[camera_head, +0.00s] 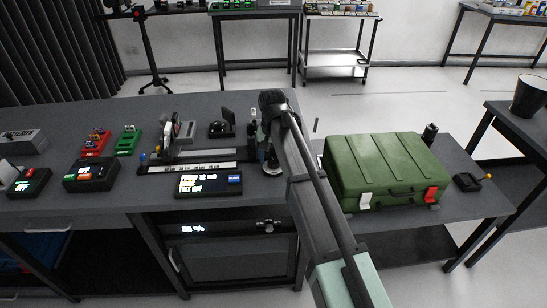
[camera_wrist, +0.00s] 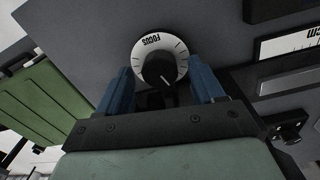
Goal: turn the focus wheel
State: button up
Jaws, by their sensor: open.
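In the wrist view the focus wheel (camera_wrist: 161,62) is a white dial marked FOCUS with a black knob in its middle, on a dark grey panel. My gripper (camera_wrist: 160,72) is open, with one blue finger left of the dial and one right of it. The black knob lies between the fingers. I cannot tell whether the fingers touch the dial.
A green case (camera_head: 378,165) stands right of my arm in the head view. A display box (camera_head: 209,184), a scaled rail (camera_head: 190,168) and red and green holders stand to the left. The wrist view shows a white scale strip (camera_wrist: 290,43) on the right.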

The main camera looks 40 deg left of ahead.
jog(key=shift+f, duration=0.1)
jog(key=c, duration=1.1)
